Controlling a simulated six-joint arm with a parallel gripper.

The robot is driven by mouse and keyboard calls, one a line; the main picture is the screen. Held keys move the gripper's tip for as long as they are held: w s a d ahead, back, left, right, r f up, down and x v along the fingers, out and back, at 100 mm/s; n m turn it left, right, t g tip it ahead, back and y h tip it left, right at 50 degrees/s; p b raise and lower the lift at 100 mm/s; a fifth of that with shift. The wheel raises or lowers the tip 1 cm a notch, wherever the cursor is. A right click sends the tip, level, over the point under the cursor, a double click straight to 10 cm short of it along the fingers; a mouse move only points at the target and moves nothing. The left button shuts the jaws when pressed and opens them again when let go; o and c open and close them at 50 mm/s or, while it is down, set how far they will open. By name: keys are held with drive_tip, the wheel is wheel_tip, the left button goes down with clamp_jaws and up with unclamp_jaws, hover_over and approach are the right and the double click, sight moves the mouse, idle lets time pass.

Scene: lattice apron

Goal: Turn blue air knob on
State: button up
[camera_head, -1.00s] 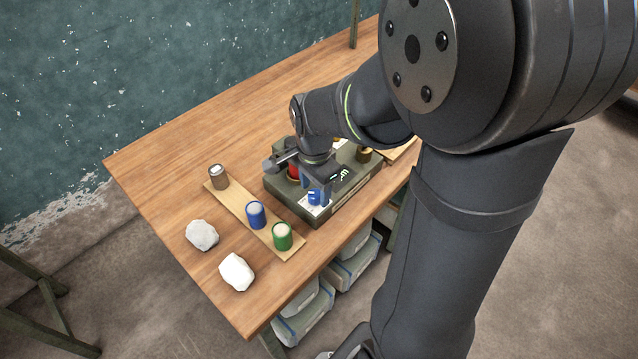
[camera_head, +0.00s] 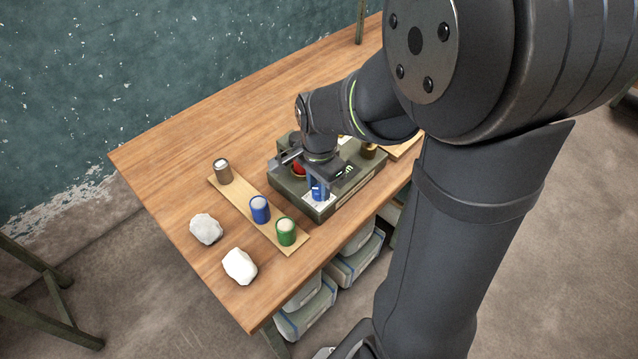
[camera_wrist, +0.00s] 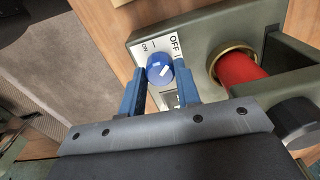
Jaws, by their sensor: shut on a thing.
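The blue air knob (camera_wrist: 160,69) sits on a white label plate (camera_wrist: 150,45) marked ON and OFF, at the corner of a grey-green control box (camera_head: 325,207). In the wrist view its white mark lies tilted between the ON and OFF words. My gripper (camera_wrist: 161,76) has its two blue fingers on either side of the knob and is shut on it. In the head view the knob is mostly hidden by the blue fingers (camera_head: 318,190).
A red button (camera_wrist: 238,68) in a brass ring and a black knob (camera_wrist: 292,118) are close beside my gripper. A wooden strip with a brown can (camera_head: 222,171), a blue can (camera_head: 260,209) and a green can (camera_head: 286,232) lies left of the box. Two white lumps (camera_head: 239,266) rest near the table edge.

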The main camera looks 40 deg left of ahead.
sight(319, 189)
drive_tip(key=n, duration=0.4)
drive_tip(key=shift+n, duration=0.4)
drive_tip(key=n, duration=0.4)
drive_tip(key=shift+n, duration=0.4)
drive_tip(key=o, duration=1)
wheel_tip(319, 189, up, 17)
drive_tip(key=shift+r, duration=0.2)
wheel_tip(319, 189, down, 18)
drive_tip(key=shift+r, duration=0.25)
idle(0.5)
